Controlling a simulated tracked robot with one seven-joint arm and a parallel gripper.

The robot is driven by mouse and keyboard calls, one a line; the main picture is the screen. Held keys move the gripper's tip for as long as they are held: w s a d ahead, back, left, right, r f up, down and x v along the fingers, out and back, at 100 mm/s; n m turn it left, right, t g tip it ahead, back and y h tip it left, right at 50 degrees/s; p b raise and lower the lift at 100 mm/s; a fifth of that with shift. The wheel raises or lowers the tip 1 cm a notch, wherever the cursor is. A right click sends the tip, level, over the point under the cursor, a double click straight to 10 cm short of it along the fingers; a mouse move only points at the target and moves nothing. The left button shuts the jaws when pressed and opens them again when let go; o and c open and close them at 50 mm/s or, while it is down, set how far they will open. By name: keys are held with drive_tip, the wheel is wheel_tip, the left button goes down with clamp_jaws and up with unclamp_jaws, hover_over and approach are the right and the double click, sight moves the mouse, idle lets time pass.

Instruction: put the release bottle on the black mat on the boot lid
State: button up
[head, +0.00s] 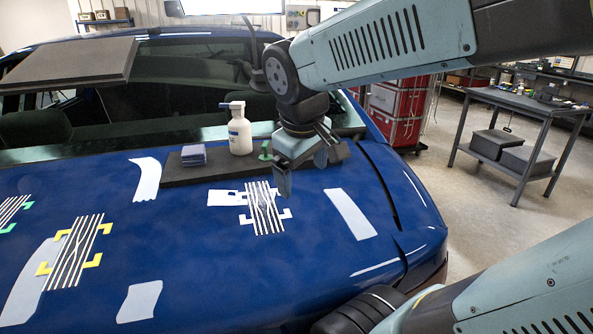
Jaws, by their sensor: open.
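The release bottle is most likely the white bottle (240,133) with a blue-grey spray or pump top; its label is too small to read. It stands upright and appears to rest on the black mat (215,174) on the blue boot lid (200,240). My gripper (304,172) is open, pointing down over the mat's right end, to the right of the bottle and apart from it. No object shows between its fingers. The gripper hides part of the mat.
A folded blue cloth stack (193,155) and a small green item (265,151) are on the mat. Striped rods with white brackets (264,208) and yellow brackets (75,250) lie on the lid, among pale patches. A dark board (70,62) is at upper left.

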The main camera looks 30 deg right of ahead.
drive_tip(key=a+m, duration=0.1)
drive_tip(key=s+r+m+t+y, duration=0.1)
drive_tip(key=s+a+m+t+y, duration=0.1)
drive_tip(key=shift+s+a+r+m, duration=0.2)
drive_tip(key=shift+a+r+m, duration=0.05)
drive_tip(key=shift+a+m, duration=0.1)
idle(1.1)
